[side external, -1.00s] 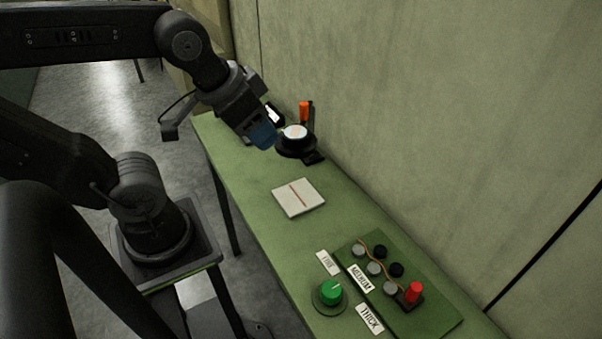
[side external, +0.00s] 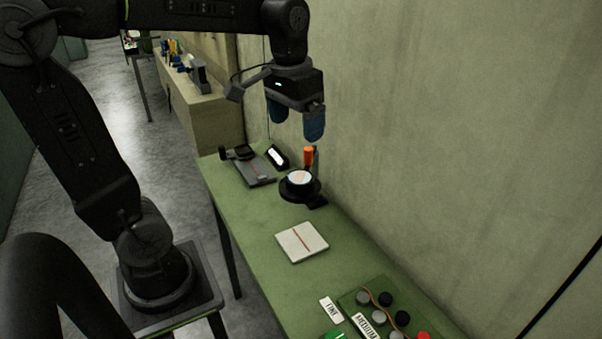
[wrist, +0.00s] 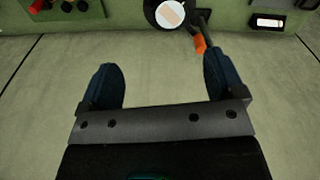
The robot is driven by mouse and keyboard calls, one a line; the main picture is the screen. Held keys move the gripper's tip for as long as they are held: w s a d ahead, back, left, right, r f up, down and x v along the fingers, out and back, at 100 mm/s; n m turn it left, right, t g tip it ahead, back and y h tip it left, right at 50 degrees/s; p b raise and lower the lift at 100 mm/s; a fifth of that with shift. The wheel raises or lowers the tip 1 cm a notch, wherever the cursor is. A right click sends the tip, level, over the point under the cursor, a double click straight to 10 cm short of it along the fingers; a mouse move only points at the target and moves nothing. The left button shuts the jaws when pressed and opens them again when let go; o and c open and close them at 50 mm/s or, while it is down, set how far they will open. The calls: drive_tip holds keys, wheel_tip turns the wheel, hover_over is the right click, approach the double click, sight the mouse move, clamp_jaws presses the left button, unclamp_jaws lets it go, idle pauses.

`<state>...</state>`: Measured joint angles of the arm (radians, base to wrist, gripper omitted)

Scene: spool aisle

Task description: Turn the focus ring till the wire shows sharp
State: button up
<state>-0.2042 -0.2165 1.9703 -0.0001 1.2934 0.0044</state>
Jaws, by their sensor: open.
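A black round ring (side external: 301,190), which looks like the focus ring, stands on the green bench around a pale disc (side external: 299,177). In the wrist view the ring (wrist: 151,10) is cut by the top edge, and a tan band crosses its disc (wrist: 170,13). The band is too small to judge for sharpness. A white card (side external: 302,251) with a reddish line lies in front of it. My gripper (side external: 296,122) is open and empty, with blue fingers, above the ring and apart from it. It also shows in the wrist view (wrist: 161,66).
An orange-topped post (side external: 308,156) stands close behind the ring. A small device with a lit window (side external: 277,156) and a grey device (side external: 255,172) are to its left. A knob board (side external: 389,314) and labels are at the near end. The wall (side external: 430,110) runs along the bench.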

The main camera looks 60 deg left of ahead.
sight(301, 176)
drive_tip(key=shift+n+g, duration=0.3)
drive_tip(key=shift+g, duration=0.2)
drive_tip(key=f, duration=0.4)
drive_tip(key=w+a+f, duration=0.1)
drive_tip(key=f, duration=0.4)
drive_tip(key=w+a+f, duration=0.1)
drive_tip(key=f, duration=0.3)
drive_tip(key=shift+w+f, duration=0.1)
drive_tip(key=shift+f, duration=0.25)
drive_tip(key=shift+c, duration=0.4)
drive_tip(key=c, duration=0.8)
drive_tip(key=shift+m, duration=2)
drive_tip(key=shift+c, duration=0.2)
drive_tip(key=o, duration=0.9)
